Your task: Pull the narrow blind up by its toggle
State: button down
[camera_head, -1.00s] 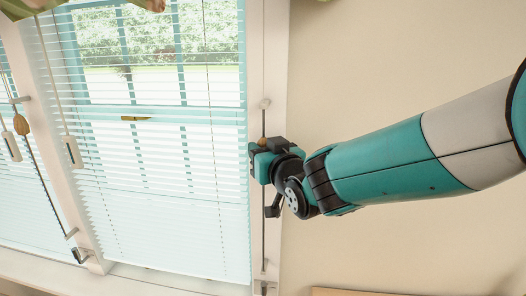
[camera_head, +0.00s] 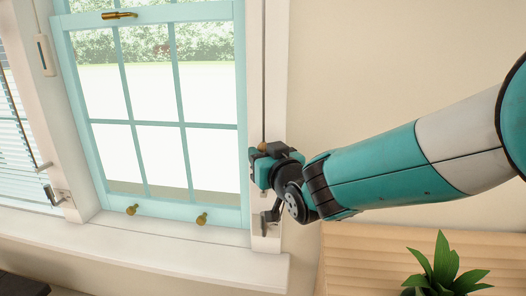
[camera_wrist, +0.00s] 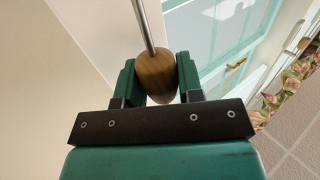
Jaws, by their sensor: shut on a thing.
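The wooden toggle (camera_wrist: 157,75) hangs on a thin cord (camera_wrist: 146,25) and sits between the two teal fingers of my gripper (camera_wrist: 158,68) in the wrist view. My gripper (camera_head: 262,168) is shut on it. In the head view the toggle's tip (camera_head: 263,147) shows just above my gripper, in front of the white right casing (camera_head: 275,80), low near the sill. The narrow blind does not show in the head view; the teal window sash (camera_head: 181,124) it covered is bare down to the sill.
A metal cleat (camera_head: 270,217) is on the casing just below my gripper. The white sill (camera_head: 170,245) runs below the window. A plant (camera_head: 443,268) stands at lower right.

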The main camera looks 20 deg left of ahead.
aim_at(264, 193)
notch_tip(264, 193, down, 5)
jog(key=b, duration=0.2)
jog(key=shift+f+b, duration=0.15)
jog(key=shift+b, duration=0.2)
jog(key=c, duration=0.7)
grip_release()
jog(key=shift+c, duration=0.2)
jog(key=shift+s+d, duration=0.15)
jog(key=b+v, duration=0.2)
jog(key=v, duration=1.5)
jog(key=shift+s, duration=0.1)
